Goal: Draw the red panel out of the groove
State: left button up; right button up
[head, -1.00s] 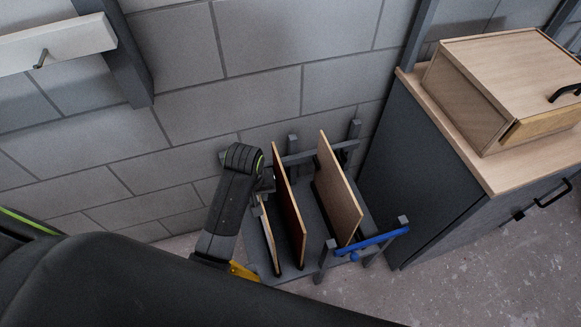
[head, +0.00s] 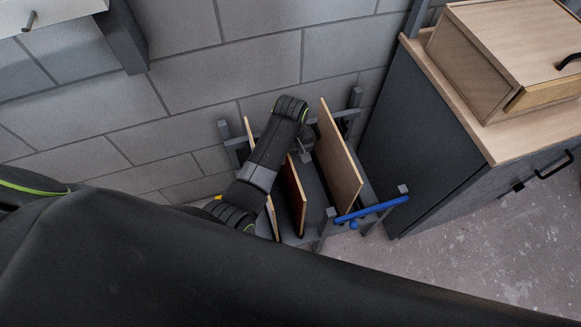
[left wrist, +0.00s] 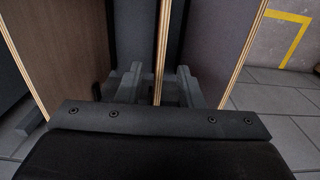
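The red panel (head: 293,196) stands upright in the middle of a grey rack (head: 312,228); only its dark red face and pale edge show below my left arm, and its far part is hidden. My left gripper (head: 305,148) is over it, partly hidden by my wrist. In the left wrist view the fingers (left wrist: 160,85) are apart, one on each side of a pale layered panel edge (left wrist: 163,45), with gaps on both sides. This looks like the middle panel, though its red does not show there. My right gripper is not in view.
A pale panel (head: 271,215) stands to the left and a tan panel (head: 340,160) to the right, both close. The rack has grey posts and a blue bar (head: 372,210) in front. A dark cabinet (head: 420,150) with a wooden box (head: 505,50) stands right; a block wall is behind.

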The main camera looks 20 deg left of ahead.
aim_at(291, 160)
pick_arm(q)
notch_tip(291, 160, down, 8)
jog(key=shift+f+b, duration=0.1)
jog(key=shift+b, duration=0.55)
grip_shut()
jog(key=shift+w+r, duration=0.1)
jog(key=shift+r, duration=0.15)
jog(key=shift+r+p, duration=2.35)
jog(key=shift+p, duration=0.5)
